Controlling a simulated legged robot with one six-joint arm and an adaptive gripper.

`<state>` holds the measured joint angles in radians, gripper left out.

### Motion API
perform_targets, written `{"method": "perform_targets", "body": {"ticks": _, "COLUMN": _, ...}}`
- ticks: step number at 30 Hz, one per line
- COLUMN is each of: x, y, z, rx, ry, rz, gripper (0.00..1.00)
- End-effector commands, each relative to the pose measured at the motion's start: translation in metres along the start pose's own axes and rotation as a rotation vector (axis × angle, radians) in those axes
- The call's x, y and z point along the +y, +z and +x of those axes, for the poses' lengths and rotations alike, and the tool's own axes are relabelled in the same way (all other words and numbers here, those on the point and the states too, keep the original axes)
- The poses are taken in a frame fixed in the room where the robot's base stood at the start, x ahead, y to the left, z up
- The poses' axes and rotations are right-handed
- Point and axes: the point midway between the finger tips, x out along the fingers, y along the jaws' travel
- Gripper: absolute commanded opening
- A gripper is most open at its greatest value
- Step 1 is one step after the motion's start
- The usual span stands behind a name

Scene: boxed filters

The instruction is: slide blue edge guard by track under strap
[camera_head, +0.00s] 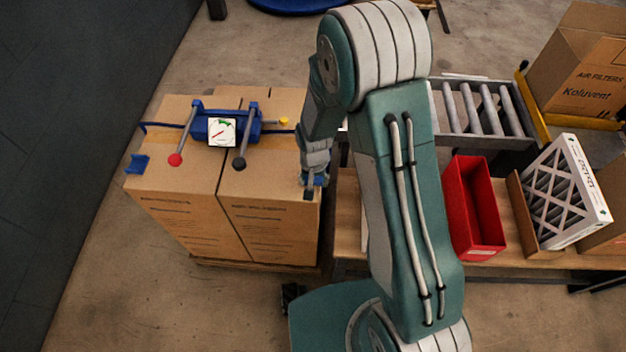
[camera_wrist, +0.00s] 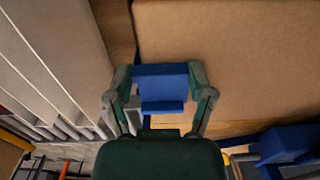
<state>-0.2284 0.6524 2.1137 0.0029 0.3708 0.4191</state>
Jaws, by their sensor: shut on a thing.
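My gripper (camera_head: 313,181) is at the right edge of the right-hand carton (camera_head: 272,205). In the wrist view its two fingers are shut on a blue edge guard (camera_wrist: 162,84), one on each side, with the carton top behind it. Another blue edge guard (camera_head: 136,164) sits on the left carton's outer edge, in front of the strap. The dark blue strap (camera_head: 157,126) crosses the carton tops through a blue tensioner (camera_head: 228,127) with a dial and two levers, one red-knobbed, one black-knobbed. My arm and gripper hide the strap's right end, so I cannot tell whether the held guard touches it.
A wooden bench (camera_head: 347,215) stands right of the cartons across a narrow gap. It bears a red bin (camera_head: 470,205) and a white-framed filter (camera_head: 565,190). A roller conveyor (camera_head: 480,108) and an air-filter carton (camera_head: 580,75) are behind. The floor at front left is clear.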

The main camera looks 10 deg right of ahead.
Motion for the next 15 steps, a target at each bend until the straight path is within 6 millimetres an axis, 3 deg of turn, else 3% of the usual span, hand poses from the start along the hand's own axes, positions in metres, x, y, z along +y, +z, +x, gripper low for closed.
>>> {"method": "perform_targets", "body": {"ticks": 15, "x": 0.0, "y": -0.017, "z": 0.003, "rx": -0.005, "ry": 0.003, "rz": 0.0, "gripper": 0.22}}
